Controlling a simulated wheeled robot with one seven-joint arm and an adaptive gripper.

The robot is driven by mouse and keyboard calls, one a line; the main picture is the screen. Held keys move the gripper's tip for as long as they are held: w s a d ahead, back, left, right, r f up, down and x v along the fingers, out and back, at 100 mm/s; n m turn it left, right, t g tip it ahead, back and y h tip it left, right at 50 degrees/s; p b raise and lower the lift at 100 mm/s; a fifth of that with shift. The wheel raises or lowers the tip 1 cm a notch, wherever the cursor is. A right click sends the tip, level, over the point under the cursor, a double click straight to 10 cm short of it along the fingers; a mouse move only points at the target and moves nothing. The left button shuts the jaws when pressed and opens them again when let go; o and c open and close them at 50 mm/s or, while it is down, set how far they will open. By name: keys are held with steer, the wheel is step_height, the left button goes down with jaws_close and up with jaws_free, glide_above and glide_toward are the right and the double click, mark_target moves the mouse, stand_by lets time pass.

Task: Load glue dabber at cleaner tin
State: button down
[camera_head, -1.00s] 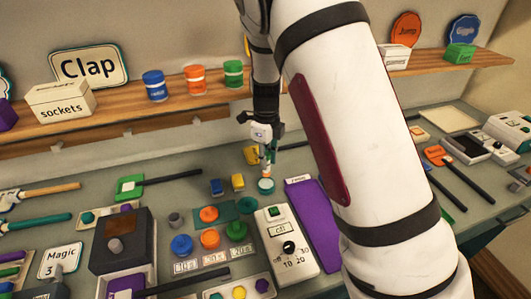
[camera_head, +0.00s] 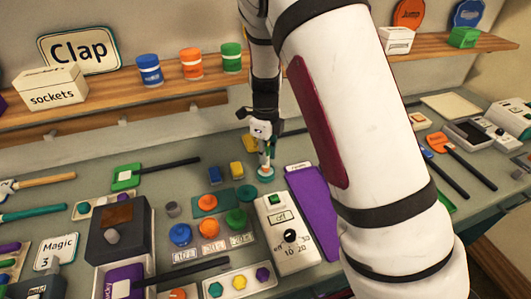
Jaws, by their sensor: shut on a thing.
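My gripper (camera_head: 265,146) is in the middle of the head view, pointing down at the bench. It is shut on a slim, pale upright tool, the glue dabber (camera_head: 265,160), of which only a short part shows below the fingers. A small round teal tin (camera_head: 266,175), which I take as the cleaner tin, stands directly under it. The dabber's lower end meets the tin's top in the picture; I cannot tell whether it touches or is inside. No label on the tin is readable.
A blue block (camera_head: 214,175) and a yellow block (camera_head: 237,170) stand just left of the tin. A purple panel (camera_head: 315,205) lies to the right, and a white timer box (camera_head: 287,238) is in front. My arm hides much of the bench to the right.

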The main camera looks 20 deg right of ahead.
steer(key=shift+f, duration=0.6)
stand_by(1.6)
steer(key=shift+r, duration=0.1)
steer(key=shift+r+p, duration=1.35)
steer(key=shift+r, duration=2.15)
steer(key=n, duration=0.4)
steer(key=shift+f, duration=0.4)
steer(key=n, duration=0.3)
steer(key=shift+f, duration=0.3)
steer(key=n, duration=0.3)
steer(key=f+n, duration=0.1)
steer(key=n, duration=0.3)
steer(key=shift+s, duration=0.1)
steer(key=n, duration=0.3)
steer(key=f+n, duration=0.1)
steer(key=n, duration=0.2)
steer(key=shift+s+f+n, duration=0.1)
steer(key=shift+n, duration=0.2)
steer(key=n, duration=0.3)
steer(key=f+n, duration=0.1)
steer(key=n, duration=0.2)
